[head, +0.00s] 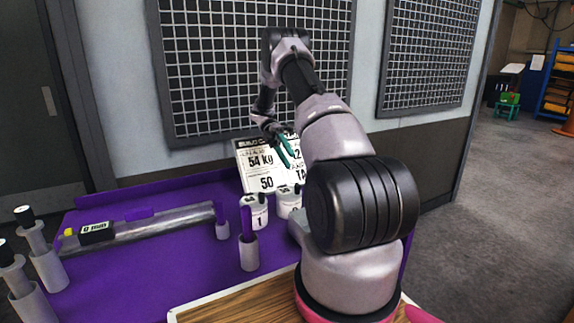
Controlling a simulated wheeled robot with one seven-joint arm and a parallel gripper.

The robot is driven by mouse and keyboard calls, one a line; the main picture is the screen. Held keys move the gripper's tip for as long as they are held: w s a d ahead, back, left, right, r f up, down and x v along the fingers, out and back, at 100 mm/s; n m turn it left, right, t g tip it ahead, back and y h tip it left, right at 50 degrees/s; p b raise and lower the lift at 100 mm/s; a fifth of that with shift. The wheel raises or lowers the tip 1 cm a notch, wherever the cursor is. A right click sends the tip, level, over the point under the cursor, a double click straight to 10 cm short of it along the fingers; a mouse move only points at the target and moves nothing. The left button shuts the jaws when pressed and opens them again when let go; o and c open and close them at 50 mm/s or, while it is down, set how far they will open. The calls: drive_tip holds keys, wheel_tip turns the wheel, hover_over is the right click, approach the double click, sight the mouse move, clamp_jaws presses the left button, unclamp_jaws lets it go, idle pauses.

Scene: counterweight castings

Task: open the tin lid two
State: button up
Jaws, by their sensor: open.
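My gripper (285,151), with teal fingers, is open and empty. It hangs in front of the white sign, above and behind the tins. A white tin marked 1 (259,220) stands on the purple table (180,275). A second white tin (287,205) stands just right of it, partly covered by my arm. Its number is too hidden to read. The tops of both tins are dark and small, so I cannot tell how the lids sit. My gripper is apart from both tins.
A white sign (259,161) reading 54 kg and 50 stands behind the tins. Grey holders with purple handles (248,252) stand in front and left. A grey bar with a 0 mm display (97,232) lies at left. Several grey posts (45,265) stand at the left edge.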

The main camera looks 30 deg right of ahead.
wheel_tip(320, 180, up, 7)
idle(0.3)
idle(0.4)
drive_tip(key=s+a+r+m+t+h, duration=0.1)
drive_tip(key=s+a+r+m+t, duration=0.3)
drive_tip(key=r, duration=0.3)
drive_tip(key=s+a+r+m+t, duration=0.2)
drive_tip(key=s+r+m+t, duration=0.1)
drive_tip(key=s+r, duration=0.45)
drive_tip(key=s+a+r+m+t+y, duration=0.3)
drive_tip(key=s+a+m+t, duration=0.8)
drive_tip(key=m, duration=0.4)
drive_tip(key=shift+s+a+r+t, duration=0.35)
drive_tip(key=shift+a+r+t, duration=0.25)
drive_tip(key=shift+t, duration=0.4)
drive_tip(key=shift+d, duration=0.1)
